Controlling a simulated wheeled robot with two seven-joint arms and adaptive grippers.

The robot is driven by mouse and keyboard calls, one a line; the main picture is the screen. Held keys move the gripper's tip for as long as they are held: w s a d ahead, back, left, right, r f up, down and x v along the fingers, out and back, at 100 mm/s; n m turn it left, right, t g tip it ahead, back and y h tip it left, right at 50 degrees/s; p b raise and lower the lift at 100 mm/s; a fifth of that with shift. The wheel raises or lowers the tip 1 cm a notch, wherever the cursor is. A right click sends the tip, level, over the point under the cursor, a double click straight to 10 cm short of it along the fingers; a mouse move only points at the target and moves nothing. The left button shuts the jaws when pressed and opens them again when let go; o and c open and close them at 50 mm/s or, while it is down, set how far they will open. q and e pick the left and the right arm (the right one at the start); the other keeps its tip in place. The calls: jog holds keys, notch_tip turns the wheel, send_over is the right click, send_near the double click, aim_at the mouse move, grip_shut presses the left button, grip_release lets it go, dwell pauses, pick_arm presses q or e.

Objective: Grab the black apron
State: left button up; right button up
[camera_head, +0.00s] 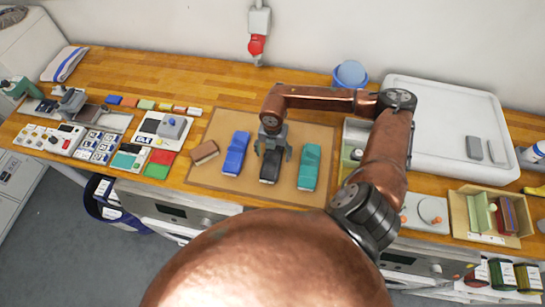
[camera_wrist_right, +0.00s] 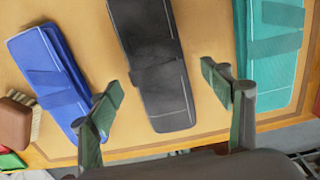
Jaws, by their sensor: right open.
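The black apron (camera_head: 269,171) lies folded with a band around it on a tan mat, between a blue folded apron (camera_head: 235,153) and a teal one (camera_head: 309,168). My right gripper (camera_head: 272,151) is over the black apron, its fingers apart. In the right wrist view the black apron (camera_wrist_right: 160,75) runs between the two open fingertips of the gripper (camera_wrist_right: 162,83), with gaps on both sides. I cannot tell the exact height of the fingertips above it. My left gripper is not in view.
A brown brush (camera_head: 204,152) lies at the left of the mat (camera_head: 222,124). A white tray (camera_head: 440,110) and a wooden box (camera_head: 459,215) are to the right. Colour swatches and label boards fill the counter's left. The counter (camera_head: 200,82) behind the mat is mostly clear.

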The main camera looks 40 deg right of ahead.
aim_at(272, 155)
jog(key=f, duration=0.1)
jog(key=w+f, duration=0.1)
jog(key=shift+f, duration=0.4)
jog(key=shift+s+d+f, duration=0.1)
jog(key=shift+s+f, duration=0.15)
jog(key=shift+s, duration=0.05)
jog(key=shift+w, duration=0.2)
jog(key=shift+c, duration=0.8)
jog(key=shift+s, duration=0.15)
jog(key=c, duration=1.2)
jog(key=shift+c, duration=0.2)
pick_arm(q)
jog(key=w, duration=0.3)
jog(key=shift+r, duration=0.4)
pick_arm(e)
jog(key=shift+r, duration=0.15)
